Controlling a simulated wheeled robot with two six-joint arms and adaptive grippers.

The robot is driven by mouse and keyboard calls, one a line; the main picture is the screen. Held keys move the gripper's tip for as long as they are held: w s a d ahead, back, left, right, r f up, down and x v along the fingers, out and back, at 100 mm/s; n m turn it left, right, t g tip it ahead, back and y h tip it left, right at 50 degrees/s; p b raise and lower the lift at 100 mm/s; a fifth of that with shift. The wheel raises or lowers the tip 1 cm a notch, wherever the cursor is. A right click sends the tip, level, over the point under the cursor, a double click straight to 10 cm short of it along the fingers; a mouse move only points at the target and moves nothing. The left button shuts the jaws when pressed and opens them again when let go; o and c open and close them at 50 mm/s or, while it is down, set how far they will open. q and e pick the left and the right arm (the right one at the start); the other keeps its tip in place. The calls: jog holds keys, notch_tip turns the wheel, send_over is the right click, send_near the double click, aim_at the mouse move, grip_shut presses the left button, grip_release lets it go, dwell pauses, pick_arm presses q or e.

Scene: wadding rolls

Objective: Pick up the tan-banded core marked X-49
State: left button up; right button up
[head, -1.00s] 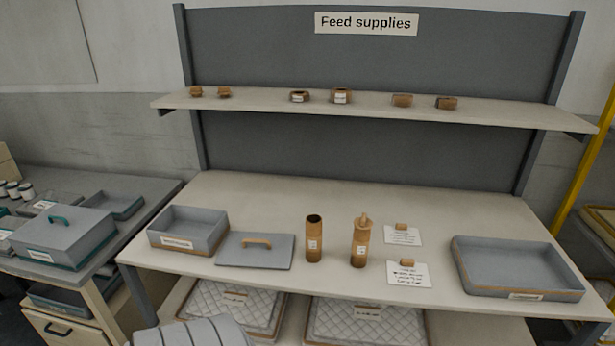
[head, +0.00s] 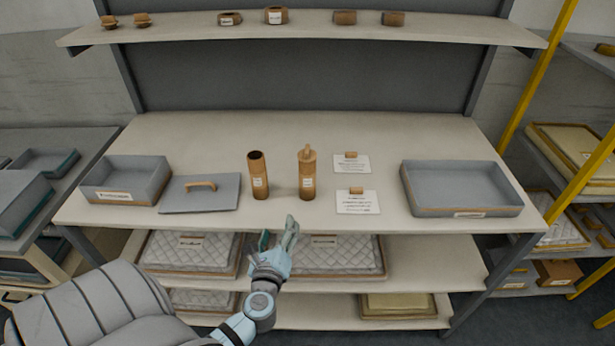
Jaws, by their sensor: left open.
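No label reading X-49 is legible, so I cannot tell which piece is that core. On the bench stand an open-topped tan tube (head: 258,178) and a tan cylinder with a knobbed top (head: 307,178), both upright with small white labels. On the upper shelf lie a low ring-shaped piece (head: 229,19) and a taller one (head: 276,16), both tan-brown with pale labels. My left gripper (head: 278,234) is open and empty, in front of the bench's front edge, below the tube and cylinder in the picture. My right gripper is not in view.
A grey open box (head: 126,181) and a flat grey lid (head: 199,193) are at the bench's left. A grey tray (head: 461,187) is at the right. Two white cards (head: 357,202) lie between cylinder and tray. Quilted pads (head: 190,254) fill the shelf below. The bench's back is clear.

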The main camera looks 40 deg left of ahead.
aim_at(305, 183)
pick_arm(q)
jog(key=w+a+r+m+t, duration=0.1)
jog(key=w+m, duration=0.1)
jog(key=w, duration=0.3)
jog(key=w+a+r+m+t+h, duration=0.1)
jog(key=w+m, duration=0.2)
jog(key=w, duration=0.3)
jog(key=w+a+r+m+t, duration=0.1)
jog(key=w+r+m, duration=0.1)
jog(key=w, duration=0.3)
jog(key=shift+w+a+r+m+h, duration=0.1)
jog(key=shift+w+a+m+h, duration=0.25)
jog(key=shift+m, duration=0.35)
jog(key=shift+s, duration=0.1)
jog(key=c, duration=1.3)
